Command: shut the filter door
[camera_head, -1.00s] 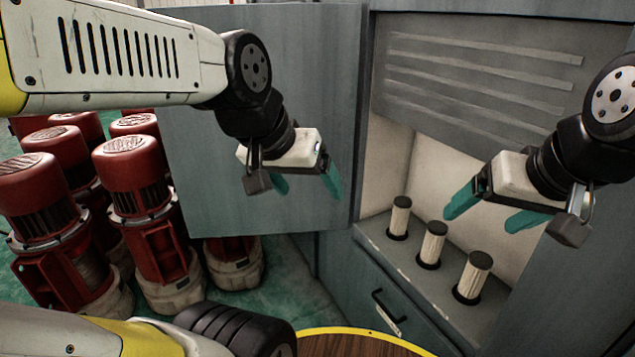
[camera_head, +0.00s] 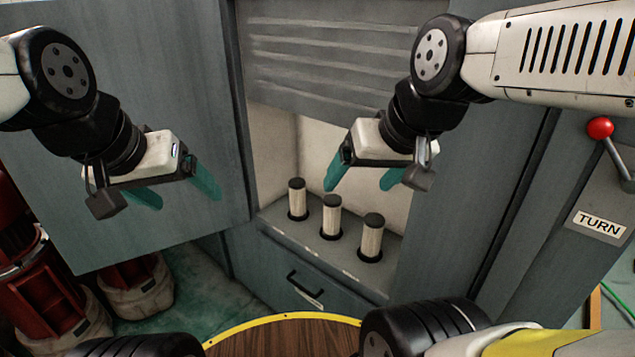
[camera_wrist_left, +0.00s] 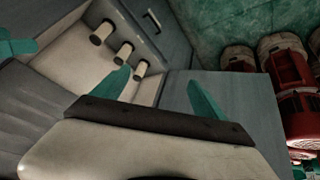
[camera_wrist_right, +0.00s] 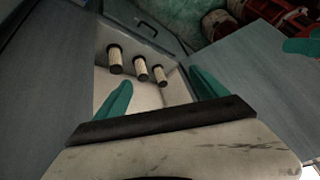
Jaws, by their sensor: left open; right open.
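The filter door (camera_head: 205,110) is a flat grey panel. It stands open, swung out to the left of the cabinet opening. It also shows at the right of the right wrist view (camera_wrist_right: 262,72). Inside the cabinet three pale filters with dark caps, such as the middle one (camera_head: 331,217), stand upright on a ledge. My left gripper (camera_head: 177,190) is open and empty, in front of the door in the head view; I cannot tell whether it touches. My right gripper (camera_head: 360,182) is open and empty, in front of the cabinet opening, above the filters in the picture.
Red motors (camera_head: 45,285) stand at lower left, partly behind the door. A drawer with a black handle (camera_head: 305,288) is below the ledge. A round wooden top with a yellow rim (camera_head: 285,335) is at the bottom. A red-knobbed lever (camera_head: 600,128) is above a TURN label at right.

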